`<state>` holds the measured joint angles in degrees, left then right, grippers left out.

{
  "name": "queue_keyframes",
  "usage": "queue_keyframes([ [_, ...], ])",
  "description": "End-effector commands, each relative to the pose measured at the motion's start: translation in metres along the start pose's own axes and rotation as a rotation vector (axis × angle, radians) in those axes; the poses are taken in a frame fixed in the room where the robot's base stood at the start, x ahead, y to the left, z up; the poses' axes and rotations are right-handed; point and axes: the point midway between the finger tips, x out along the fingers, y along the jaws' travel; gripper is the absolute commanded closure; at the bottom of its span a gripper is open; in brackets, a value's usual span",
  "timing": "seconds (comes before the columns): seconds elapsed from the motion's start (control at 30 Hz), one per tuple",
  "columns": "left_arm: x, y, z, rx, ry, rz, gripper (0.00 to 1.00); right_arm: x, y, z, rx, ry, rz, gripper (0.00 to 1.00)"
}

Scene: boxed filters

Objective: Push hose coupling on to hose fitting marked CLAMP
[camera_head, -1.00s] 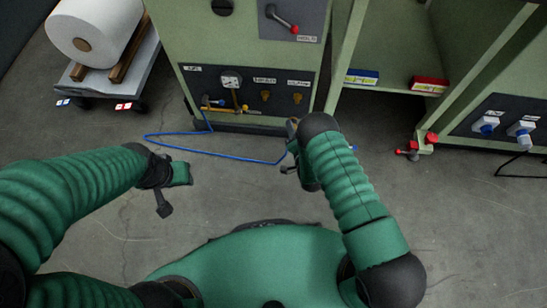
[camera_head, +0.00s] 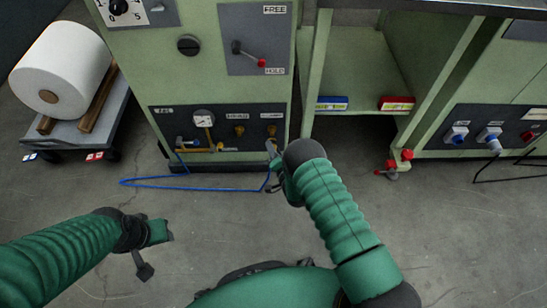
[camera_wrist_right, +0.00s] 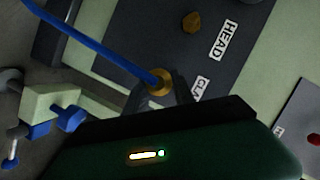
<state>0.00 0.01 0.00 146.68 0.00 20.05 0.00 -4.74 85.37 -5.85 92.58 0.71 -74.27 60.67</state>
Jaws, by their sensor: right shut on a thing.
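My right gripper (camera_head: 272,150) is at the lower right of the dark panel (camera_head: 163,125) on the green machine, just below the brass fitting under the right-hand label (camera_head: 271,130). In the right wrist view it is shut on the brass hose coupling (camera_wrist_right: 160,82), which has the blue hose (camera_wrist_right: 105,52) running from it to the upper left. A label partly hidden by my gripper (camera_wrist_right: 200,88) is beside the coupling; the fitting under it is hidden there. The brass fitting marked HEAD (camera_wrist_right: 192,22) is bare. My left gripper (camera_head: 168,231) is over the floor; its fingers are unclear.
The blue hose (camera_head: 205,188) loops across the floor before the machine. A gauge (camera_head: 204,119) and a valve are at the panel's left. A cart with a white roll (camera_head: 62,68) stands at left. Blue (camera_head: 332,103) and red (camera_head: 397,103) boxes sit on the shelf at right.

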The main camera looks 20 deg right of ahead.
Motion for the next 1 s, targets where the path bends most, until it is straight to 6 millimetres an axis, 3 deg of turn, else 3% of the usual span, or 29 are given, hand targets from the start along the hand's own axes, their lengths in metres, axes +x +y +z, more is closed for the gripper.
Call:
queue_keyframes([
  [0.2,0.0054,0.0000,0.0013,0.000,0.000,0.000,0.60,0.0096,-0.0004,-0.0040,-0.001,0.000,-0.002,1.00],
  [1.0,0.0024,0.0000,0.0005,0.000,0.000,0.000,0.60,0.0093,-0.0018,-0.0059,-0.001,0.001,-0.001,1.00],
])
